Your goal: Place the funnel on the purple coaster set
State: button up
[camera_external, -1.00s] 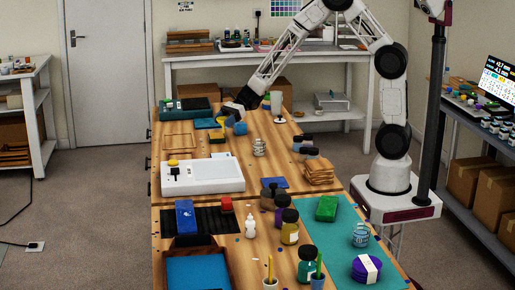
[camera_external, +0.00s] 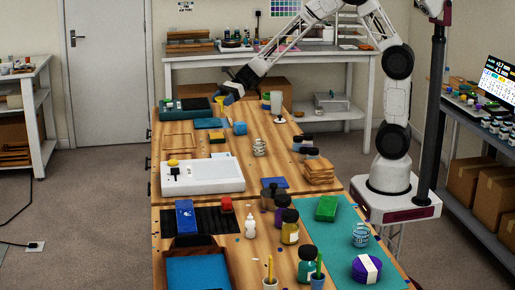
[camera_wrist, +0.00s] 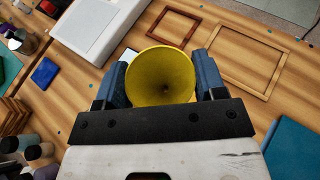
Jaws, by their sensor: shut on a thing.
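The yellow funnel (camera_wrist: 160,76) is between the two blue fingers of my gripper (camera_wrist: 163,84) in the wrist view, its wide mouth facing the camera. In the external view my gripper (camera_external: 228,94) is shut on the funnel (camera_external: 219,104) above the far end of the workbench, over the area near a blue cloth. The purple coaster set (camera_external: 366,269) is a round stack with a pale band around it, at the near right of the bench on the teal mat. It stands far from my gripper.
A blue cup (camera_external: 240,128), bottles (camera_external: 290,226), wooden coasters (camera_external: 319,171) and a green block (camera_external: 326,208) stand along the bench. The teal mat (camera_external: 335,262) has bare room left of the purple stack.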

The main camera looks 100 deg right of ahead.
jog(key=s+a+n+g+y, duration=0.1)
jog(key=a+n+g+y, duration=0.6)
jog(key=a, duration=4.6)
jog(key=s+a+n+g+h, duration=0.1)
jog(key=s+a+n+g, duration=0.3)
jog(key=s+a, duration=0.7)
jog(key=s+a+n+g+h, duration=0.1)
jog(key=s+a+n+g, duration=0.4)
jog(key=a, duration=0.9)
jog(key=s+a+n+g+h, duration=0.1)
jog(key=s+a, duration=0.5)
jog(key=s, duration=0.2)
jog(key=s+a+g+h, duration=0.1)
jog(key=s+a, duration=0.5)
jog(key=s, duration=0.3)
jog(key=f, duration=0.5)
jog(key=shift+s+a, duration=0.15)
jog(key=shift+a, duration=0.05)
jog(key=shift+a, duration=0.1)
